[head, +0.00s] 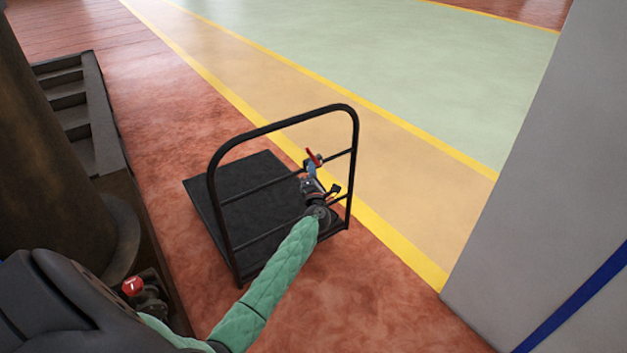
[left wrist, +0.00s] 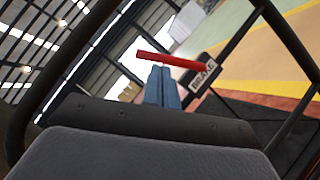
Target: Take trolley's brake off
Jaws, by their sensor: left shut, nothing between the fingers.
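The trolley has a flat black platform (head: 262,178) and an upright black tube handle frame (head: 285,121) with crossbars. A red brake lever (head: 314,157) sits at the right side of the frame; in the left wrist view it is a red bar (left wrist: 172,61) lying nearly level, tilted slightly down to the right. A dark label reading BRAKE (left wrist: 204,73) is beside it. My left gripper (head: 311,169) is at the handle frame, its blue fingers shut and empty. In the left wrist view the fingertips (left wrist: 162,72) are right by the lever; I cannot tell if they touch.
A dark rack with step-like compartments (head: 75,100) and a thick brown column (head: 45,130) stand at the left. A grey panel with a blue stripe (head: 560,170) stands at the right. Beyond the trolley, the floor with yellow lines (head: 400,60) is clear.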

